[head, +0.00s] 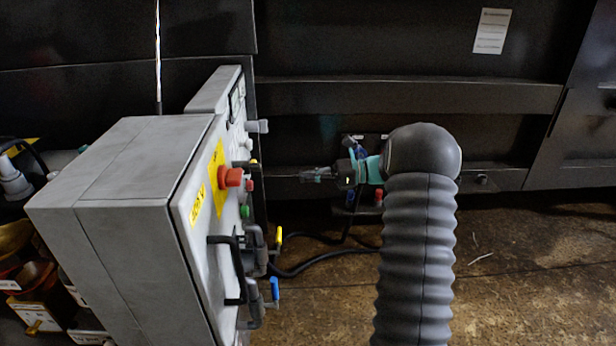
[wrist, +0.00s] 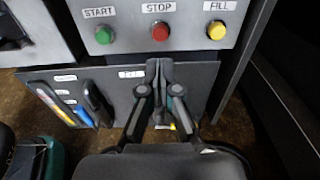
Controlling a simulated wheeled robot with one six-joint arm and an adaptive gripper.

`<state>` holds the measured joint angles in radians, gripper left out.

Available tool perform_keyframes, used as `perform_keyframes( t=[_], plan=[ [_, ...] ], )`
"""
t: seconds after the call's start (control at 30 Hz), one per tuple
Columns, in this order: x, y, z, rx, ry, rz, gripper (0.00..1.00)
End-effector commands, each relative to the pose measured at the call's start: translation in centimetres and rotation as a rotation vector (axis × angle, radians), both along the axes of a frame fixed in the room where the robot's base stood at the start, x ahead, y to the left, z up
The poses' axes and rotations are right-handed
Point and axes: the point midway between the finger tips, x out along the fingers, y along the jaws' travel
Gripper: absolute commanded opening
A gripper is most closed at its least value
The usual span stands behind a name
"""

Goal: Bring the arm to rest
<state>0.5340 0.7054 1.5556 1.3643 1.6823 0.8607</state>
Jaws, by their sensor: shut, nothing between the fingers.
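My gripper (head: 318,174) is at the end of my grey ribbed arm in the head view, pointing left toward the control cabinet (head: 132,190) with a gap between them. In the wrist view, my gripper (wrist: 160,66) has its fingers together and empty. They overlap the lower panel (wrist: 195,85) and partly hide a label there.
The wrist view shows a green START button (wrist: 104,35), a red STOP button (wrist: 160,32) and a yellow FILL button (wrist: 216,30). A red knob (head: 231,177) and black handle (head: 238,270) jut from the cabinet.

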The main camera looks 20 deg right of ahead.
Motion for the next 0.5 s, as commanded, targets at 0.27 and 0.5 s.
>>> perform_keyframes(
  t=[0.27,0.5],
  plan=[
    [0.0,0.01,0.0,0.0,0.0,0.0,0.0],
    [0.31,-0.14,-0.46,-0.041,-0.059,-0.009,0.0]
  ],
)
